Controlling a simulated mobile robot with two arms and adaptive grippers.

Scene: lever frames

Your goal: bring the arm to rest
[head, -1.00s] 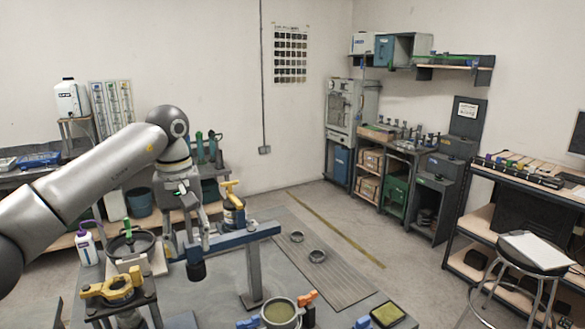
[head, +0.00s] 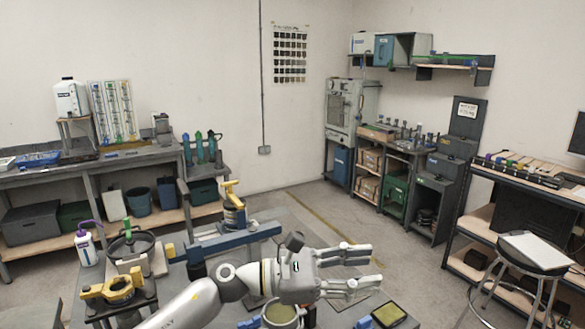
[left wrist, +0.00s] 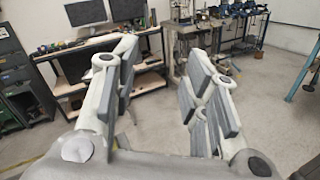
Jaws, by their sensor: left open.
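My left gripper (head: 368,271) is in the lower middle of the head view, with its fingers pointing right and apart. Nothing is between them. In the left wrist view the two fingers (left wrist: 160,95) stand wide apart, with bare floor and far furniture seen between them. The arm comes in from the bottom edge of the head view and passes in front of the work table. My right gripper is not in view.
The blue beam (head: 235,238) stands on the table close behind my arm. A round pot (head: 281,314) is partly hidden below the gripper. A stool (head: 535,252) stands at the right. The floor between is clear.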

